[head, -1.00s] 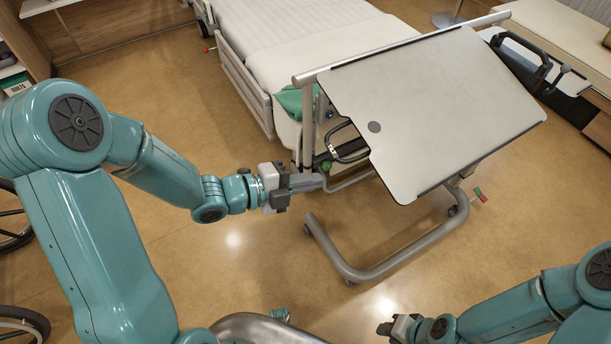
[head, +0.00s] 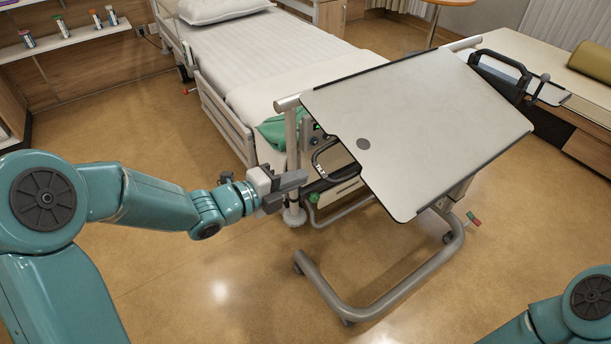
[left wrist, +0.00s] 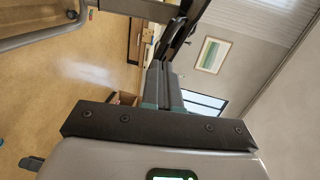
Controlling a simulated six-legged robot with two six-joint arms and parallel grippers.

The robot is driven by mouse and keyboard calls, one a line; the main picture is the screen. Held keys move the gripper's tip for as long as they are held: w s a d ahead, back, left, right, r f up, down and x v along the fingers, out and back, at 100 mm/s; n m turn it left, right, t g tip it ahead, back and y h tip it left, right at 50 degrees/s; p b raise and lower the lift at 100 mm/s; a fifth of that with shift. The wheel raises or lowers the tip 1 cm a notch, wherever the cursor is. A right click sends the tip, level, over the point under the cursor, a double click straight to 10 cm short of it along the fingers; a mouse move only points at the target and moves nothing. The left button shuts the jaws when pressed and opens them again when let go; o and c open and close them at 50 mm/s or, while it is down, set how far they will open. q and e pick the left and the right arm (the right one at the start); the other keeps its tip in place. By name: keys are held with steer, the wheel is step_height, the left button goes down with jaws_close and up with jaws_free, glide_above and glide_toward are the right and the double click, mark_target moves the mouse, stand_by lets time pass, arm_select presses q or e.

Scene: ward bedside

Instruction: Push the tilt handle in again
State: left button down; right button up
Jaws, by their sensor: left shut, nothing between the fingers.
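A black loop handle (head: 330,155) with a small white label shows under the left edge of the tilted tabletop (head: 430,110); I take it for the tilt handle. The tabletop hides part of it, and I cannot tell how far out it stands. My left gripper (head: 298,181) is shut and empty, just left of and below the loop, in front of the table's post. Whether it touches anything is unclear. In the left wrist view its closed fingers (left wrist: 163,88) point at dark bars (left wrist: 182,35). My right gripper is out of view; only its arm shows at lower right.
The table's U-shaped base (head: 385,305) stands on open floor, with a red-and-green pedal (head: 473,218) at its right. A bed (head: 265,50) with a side rail and a green cloth (head: 280,130) is behind. A bench (head: 470,50) stands at right.

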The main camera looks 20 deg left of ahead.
mark_target(318, 169)
arm_select(q)
steer(key=x, duration=0.3)
stand_by(0.4)
steer(key=b+x, duration=0.2)
steer(key=x, duration=0.1)
steer(key=shift+r, duration=0.4)
steer(key=shift+d, duration=0.1)
